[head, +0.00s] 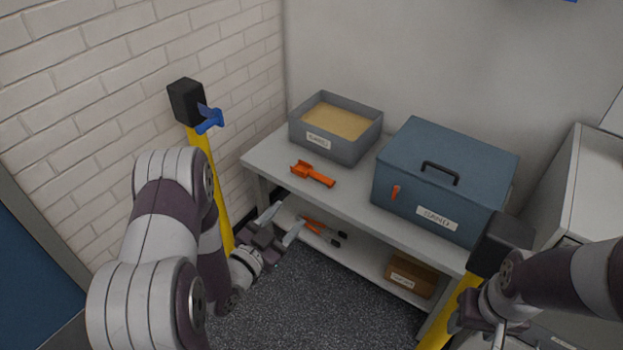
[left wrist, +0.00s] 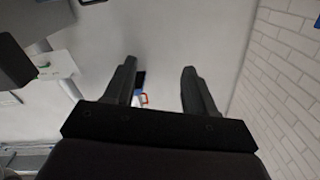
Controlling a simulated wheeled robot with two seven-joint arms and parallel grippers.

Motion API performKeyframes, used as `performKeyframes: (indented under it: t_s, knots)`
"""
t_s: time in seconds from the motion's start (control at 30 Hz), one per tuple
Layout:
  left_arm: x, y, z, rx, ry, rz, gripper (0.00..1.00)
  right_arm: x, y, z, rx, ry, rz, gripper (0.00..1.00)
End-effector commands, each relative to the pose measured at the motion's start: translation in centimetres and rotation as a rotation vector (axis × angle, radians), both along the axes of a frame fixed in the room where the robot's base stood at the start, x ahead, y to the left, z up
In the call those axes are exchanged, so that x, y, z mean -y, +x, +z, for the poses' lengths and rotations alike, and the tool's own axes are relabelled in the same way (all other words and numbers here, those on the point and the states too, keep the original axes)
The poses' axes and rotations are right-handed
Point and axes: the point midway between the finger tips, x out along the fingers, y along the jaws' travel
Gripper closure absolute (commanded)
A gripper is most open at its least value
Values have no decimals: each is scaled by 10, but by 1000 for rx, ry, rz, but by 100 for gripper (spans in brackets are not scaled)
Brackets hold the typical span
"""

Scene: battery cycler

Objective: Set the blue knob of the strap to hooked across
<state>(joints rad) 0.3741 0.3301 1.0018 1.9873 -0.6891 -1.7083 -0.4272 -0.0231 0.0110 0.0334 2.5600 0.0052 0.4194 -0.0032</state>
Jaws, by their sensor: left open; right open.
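The blue knob (head: 209,121) sits at the black head (head: 186,101) of the left yellow post (head: 201,150), by the brick wall. No strap shows stretched between this post and the right yellow post (head: 437,324), which also has a black head (head: 500,246). My left gripper (head: 282,221) is open and empty, in front of the bench and lower right of the knob. Its open fingers show in the left wrist view (left wrist: 158,75) with nothing between them. My right gripper (head: 495,335) is open at the bottom right, partly cut off, close to the right post.
A grey bench (head: 262,159) holds a sand box (head: 350,153), an orange scoop (head: 312,174) and a blue lidded box (head: 425,175). Orange-handled pliers (head: 319,230) and a brown box (head: 412,274) lie on the lower shelf. A cabinet (head: 590,190) stands right.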

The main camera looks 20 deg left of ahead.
Motion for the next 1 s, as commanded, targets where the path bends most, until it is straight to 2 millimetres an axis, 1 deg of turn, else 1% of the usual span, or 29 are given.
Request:
performKeyframes:
  t_s: [0.2,0.3,0.4,0.5,0.6,0.83,0.87,0.9,0.97,1.0]
  knots:
    - [19,52,3,3,1,-5,44,0,0,9,0,0,0,45]
    - [25,75,2,2,0,-4,44,0,0,11,0,0,0,45]
    - [31,93,2,0,-1,-2,44,0,0,13,0,0,0,45]
    - [34,104,1,-1,-1,-1,44,0,0,14,0,0,0,45]
    - [35,109,1,1,-1,0,44,0,0,14,0,0,0,45]
    - [35,109,1,0,-1,0,44,0,0,14,0,0,0,45]
    - [35,109,1,0,-1,0,54,0,0,14,0,0,0,45]
    - [35,109,1,0,-1,0,67,0,0,14,0,0,0,45]
    - [35,109,1,0,-1,0,87,0,0,14,0,0,0,45]
    - [35,109,1,0,-1,0,100,0,0,14,0,0,0,45]
